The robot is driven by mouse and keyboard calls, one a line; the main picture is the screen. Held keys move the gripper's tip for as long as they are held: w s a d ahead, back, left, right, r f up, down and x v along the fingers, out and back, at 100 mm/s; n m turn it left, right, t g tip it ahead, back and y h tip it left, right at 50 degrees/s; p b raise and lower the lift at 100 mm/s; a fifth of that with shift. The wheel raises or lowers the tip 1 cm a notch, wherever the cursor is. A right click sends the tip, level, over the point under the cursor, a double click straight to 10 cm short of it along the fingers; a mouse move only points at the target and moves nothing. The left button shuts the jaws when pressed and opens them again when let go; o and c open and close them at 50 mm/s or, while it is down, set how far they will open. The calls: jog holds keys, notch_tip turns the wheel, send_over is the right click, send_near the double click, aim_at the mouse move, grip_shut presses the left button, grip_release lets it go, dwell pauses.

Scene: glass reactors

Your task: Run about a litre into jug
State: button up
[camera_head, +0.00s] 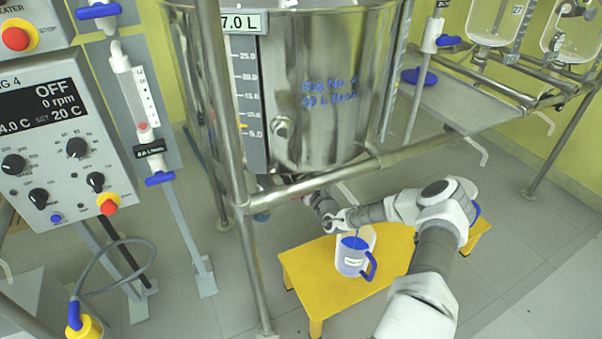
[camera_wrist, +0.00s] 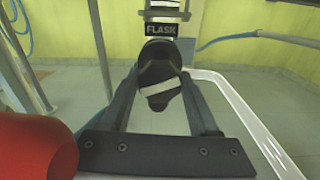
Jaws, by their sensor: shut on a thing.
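A steel vessel (camera_head: 325,95) fills the upper middle of the head view, with a scale strip (camera_head: 248,100) and a "7.0 L" display (camera_head: 243,22) on its left. A white jug (camera_head: 350,262) with a blue handle stands upright on a yellow stool (camera_head: 310,275) below the vessel. Blue shows inside its top; I cannot tell how deep it is. My gripper (camera_head: 320,203) is under the vessel, left of and above the jug. In the wrist view its fingers (camera_wrist: 160,95) are shut on a dark valve handle (camera_wrist: 158,75) with a white stripe, below a "FLASK" label (camera_wrist: 160,31). The outlet is hidden.
A steel frame (camera_head: 235,160) surrounds the vessel, with a leg left of the stool. A control panel (camera_head: 60,140) stands at the left. A blurred red object (camera_wrist: 35,145) is close in the wrist view.

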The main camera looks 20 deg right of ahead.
jog(key=o, duration=1.4)
jog(key=s+p, duration=0.2)
jog(key=s, duration=0.3)
jog(key=s+p, duration=0.1)
jog(key=s, duration=0.5)
jog(key=s+p, duration=0.2)
jog(key=s, duration=0.4)
jog(key=shift+s+d+p, duration=0.25)
jog(key=shift+d+p, duration=0.05)
